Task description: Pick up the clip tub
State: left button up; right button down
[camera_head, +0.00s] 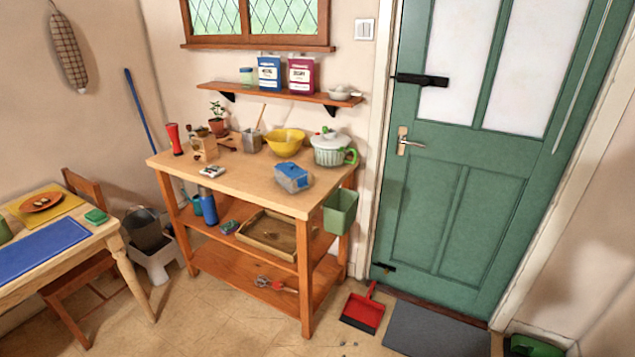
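A tub with a blue lid and paler, see-through-looking sides (291,178) stands near the front right of the wooden worktop (240,185). It looks like the clip tub, and its lid is on. What it holds is too small to tell. Neither of my grippers shows in the head view, and nothing touches the tub.
A yellow bowl (286,142) and a white lidded pot with a green handle (331,150) stand behind the tub. A green bin (340,212) hangs at the worktop's right end. A red dustpan (363,312) lies on the floor. The worktop's front is mostly clear.

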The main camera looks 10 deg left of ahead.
aim_at(291, 188)
jog(key=z, duration=0.8)
jog(key=i, duration=2)
